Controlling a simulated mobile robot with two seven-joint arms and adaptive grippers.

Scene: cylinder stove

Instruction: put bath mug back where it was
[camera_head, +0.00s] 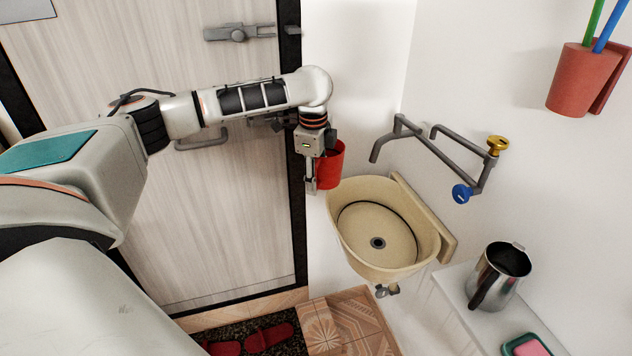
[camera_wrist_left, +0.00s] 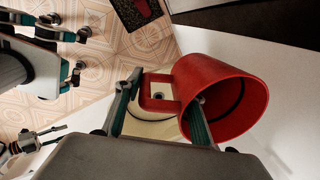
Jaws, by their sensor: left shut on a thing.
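The red bath mug (camera_head: 331,166) is beside the wall next to the door frame, above the left rim of the basin. My left gripper (camera_head: 311,184) points down and is shut on it. In the left wrist view the mug (camera_wrist_left: 226,98) lies with its round opening toward the lower right, and its square handle sits between my two fingers (camera_wrist_left: 162,108). My right gripper does not show in the head view.
A cream basin (camera_head: 427,230) stands below and right of the mug. Grey taps (camera_head: 430,143) stick out from the wall above it. A steel jug (camera_head: 497,278) stands on a white counter. A red cup (camera_head: 574,82) hangs on the wall. The door is behind my arm.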

